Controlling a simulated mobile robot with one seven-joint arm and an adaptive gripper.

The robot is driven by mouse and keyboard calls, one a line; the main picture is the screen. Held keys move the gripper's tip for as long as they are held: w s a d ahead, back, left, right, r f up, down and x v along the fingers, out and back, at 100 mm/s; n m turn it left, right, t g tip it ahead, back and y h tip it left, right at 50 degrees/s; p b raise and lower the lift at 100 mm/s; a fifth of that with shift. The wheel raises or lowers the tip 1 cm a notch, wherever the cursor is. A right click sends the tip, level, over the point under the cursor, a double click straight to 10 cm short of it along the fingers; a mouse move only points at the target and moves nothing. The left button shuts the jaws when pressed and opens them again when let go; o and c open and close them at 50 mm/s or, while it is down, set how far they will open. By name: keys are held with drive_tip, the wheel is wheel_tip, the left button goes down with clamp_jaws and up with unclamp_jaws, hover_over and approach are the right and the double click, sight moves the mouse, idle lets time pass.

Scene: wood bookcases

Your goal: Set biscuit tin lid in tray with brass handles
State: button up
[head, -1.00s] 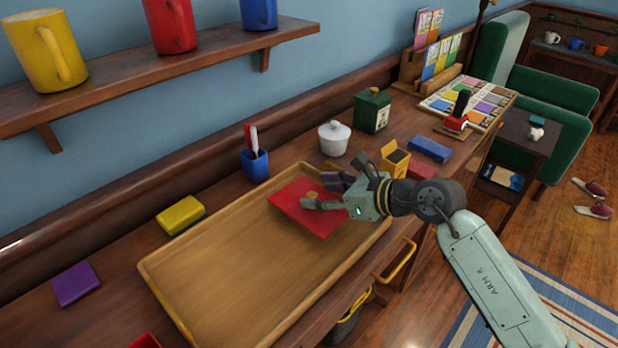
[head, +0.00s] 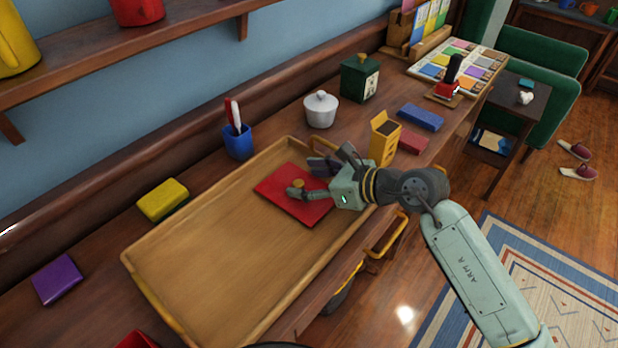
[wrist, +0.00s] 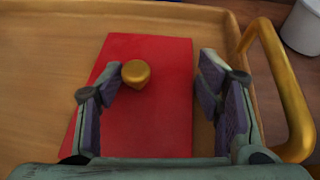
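The biscuit tin lid is a flat red rectangle (head: 290,208) with a round brass knob (wrist: 136,73). It lies at the right end of the wooden tray with brass handles (head: 200,255) and looks flat on the tray floor. My gripper (head: 303,178) is low over the lid. In the wrist view my gripper (wrist: 160,68) has its fingers spread wide. The knob is between them, close to the left finger, with a wide gap to the right one. I cannot tell whether the left finger touches it. A brass handle (wrist: 285,90) is right of the right finger.
A white lidded pot (head: 321,110), a blue pen cup (head: 238,142) and a yellow open box (head: 383,140) stand near the tray. A yellow block (head: 163,199) and a purple block (head: 57,279) lie along its left. Most of the tray is bare.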

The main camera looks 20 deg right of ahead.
drive_tip(key=o, duration=0.3)
drive_tip(key=shift+r, duration=0.1)
drive_tip(key=shift+d, duration=0.1)
drive_tip(key=b+v, duration=0.5)
drive_tip(key=v, duration=0.6)
drive_tip(key=shift+s+d, duration=0.1)
drive_tip(key=shift+s, duration=0.15)
drive_tip(key=shift+s+d+r, duration=0.1)
drive_tip(key=shift+s+r, duration=0.05)
drive_tip(key=shift+r, duration=0.05)
